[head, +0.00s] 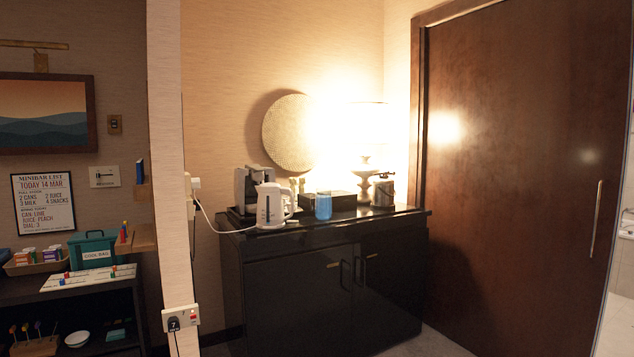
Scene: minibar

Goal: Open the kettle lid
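A white electric kettle (271,206) stands upright near the front left part of the top of a glossy black cabinet (330,230), some way off. Its handle is on the right side, and a dark vertical strip shows on its body. The kettle's lid seems to be down, but it is too small to be sure. A white cord runs from near the kettle to a wall plug at the left. Neither of my grippers is in the head view.
A coffee machine (246,188), a blue cup (323,206), a dark box (338,199), a dark canister (384,190) and a lit lamp (366,165) crowd the cabinet top. A wall edge (166,150) stands at left, with a shelf unit beyond. A brown door (520,150) is at right.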

